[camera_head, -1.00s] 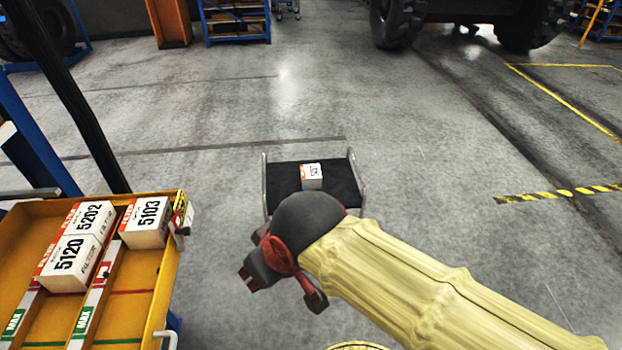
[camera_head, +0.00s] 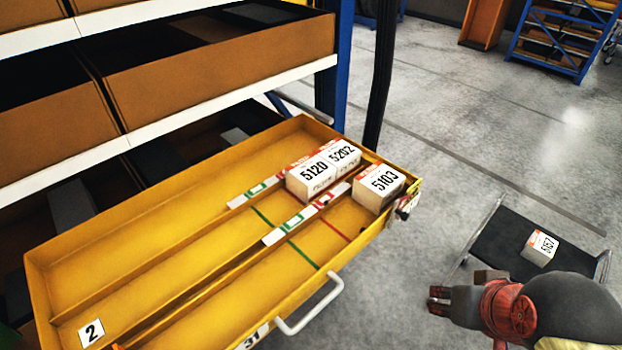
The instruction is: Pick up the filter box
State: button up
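Several white filter boxes with orange-red edges are in view. Box 5120 (camera_head: 311,176), box 5202 (camera_head: 343,155) and box 5103 (camera_head: 379,187) sit at the far right end of the pulled-out yellow drawer (camera_head: 72,247). Boxes 5120 and 5202 stand one behind the other in one lane; 5103 is in the lane nearer the front. Another box, apparently marked 5157 (camera_head: 540,248), lies on a dark cart platform (camera_head: 502,238). My gripper (camera_head: 458,288) is at the lower right, right of the drawer and apart from all boxes. Its fingers look spread and empty; part is hidden.
The drawer has lane dividers, green and red marks and a white front handle (camera_head: 309,306). Shelves with brown bins (camera_head: 225,72) rise at upper left, with a blue post (camera_head: 333,62) beside the drawer. Open grey floor (camera_head: 480,110) lies right, with a blue rack (camera_head: 555,45) behind.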

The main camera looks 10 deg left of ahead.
aim_at(539, 248)
jog(key=z, duration=1.25)
jog(key=i+u, duration=0.35)
jog(key=i+l+u, duration=0.55)
jog(key=i+u, duration=0.15)
jog(key=i, duration=0.1)
